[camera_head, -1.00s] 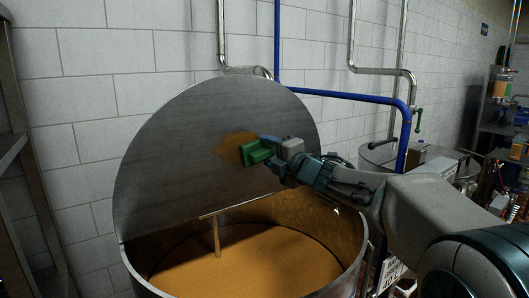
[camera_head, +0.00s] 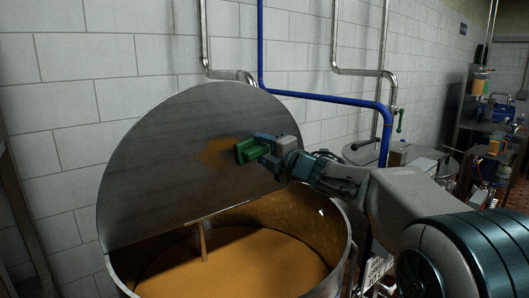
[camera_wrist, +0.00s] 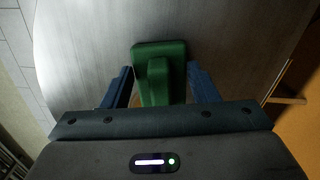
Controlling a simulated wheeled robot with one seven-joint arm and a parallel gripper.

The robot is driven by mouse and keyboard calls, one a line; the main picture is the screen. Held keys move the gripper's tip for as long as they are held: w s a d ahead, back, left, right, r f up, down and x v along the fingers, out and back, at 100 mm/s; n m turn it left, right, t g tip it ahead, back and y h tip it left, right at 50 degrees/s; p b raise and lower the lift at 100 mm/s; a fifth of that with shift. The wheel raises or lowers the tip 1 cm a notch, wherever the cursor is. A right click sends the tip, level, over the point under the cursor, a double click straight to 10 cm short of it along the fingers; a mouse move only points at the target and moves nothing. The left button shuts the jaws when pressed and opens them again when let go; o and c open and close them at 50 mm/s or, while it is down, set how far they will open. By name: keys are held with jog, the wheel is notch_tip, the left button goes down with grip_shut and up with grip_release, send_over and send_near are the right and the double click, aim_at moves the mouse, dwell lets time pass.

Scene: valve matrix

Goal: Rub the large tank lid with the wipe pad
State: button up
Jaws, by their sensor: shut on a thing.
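The large tank lid (camera_head: 165,165) is a grey metal disc standing raised behind the open tank (camera_head: 342,240). An orange-brown smear (camera_head: 217,151) marks the lid just left of the pad. My gripper (camera_head: 250,149) is shut on the green wipe pad (camera_head: 243,153), in front of the lid's right half. In the wrist view the pad (camera_wrist: 158,60) sits between the blue fingers, with the lid (camera_wrist: 90,50) filling the background. I cannot tell whether the pad touches the lid.
The tank holds orange-brown liquid (camera_head: 235,265), with a stirring rod (camera_head: 203,240) standing in it. Blue pipe (camera_head: 330,98) and steel pipes (camera_head: 203,40) run along the tiled wall. A smaller lidded vessel (camera_head: 365,153) stands behind my arm at the right.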

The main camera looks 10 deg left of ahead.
jog(key=shift+s+a+b, duration=1.4)
jog(key=shift+s+a, duration=0.35)
jog(key=shift+s, duration=0.4)
jog(key=shift+s+a+b, duration=1.4)
jog(key=shift+s+a, duration=0.4)
jog(key=shift+s, duration=0.4)
jog(key=shift+s+a+b, duration=1.4)
jog(key=shift+s+a, duration=0.35)
jog(key=shift+s, duration=0.4)
jog(key=shift+w+r+p, duration=0.1)
jog(key=shift+r+p, duration=0.75)
jog(key=shift+w+d+f+p, duration=0.1)
jog(key=shift+w+d+p, duration=0.7)
jog(key=shift+w+d, duration=0.5)
jog(key=shift+w+d+p, duration=0.3)
jog(key=shift+w+p, duration=0.05)
jog(key=shift+w, duration=0.15)
jog(key=shift+w+d+p, duration=0.25)
jog(key=shift+w+p, duration=0.05)
jog(key=shift+w, duration=0.2)
jog(key=shift+w+d+p, duration=0.75)
jog(key=shift+w+d, duration=0.4)
jog(key=shift+w, duration=0.3)
jog(key=shift+w+d+p, duration=0.75)
jog(key=shift+w+d, duration=0.4)
jog(key=shift+w, duration=0.3)
jog(key=shift+w+d+p, duration=0.75)
jog(key=shift+w+d, duration=0.4)
jog(key=shift+w, duration=0.3)
jog(key=shift+s, duration=0.1)
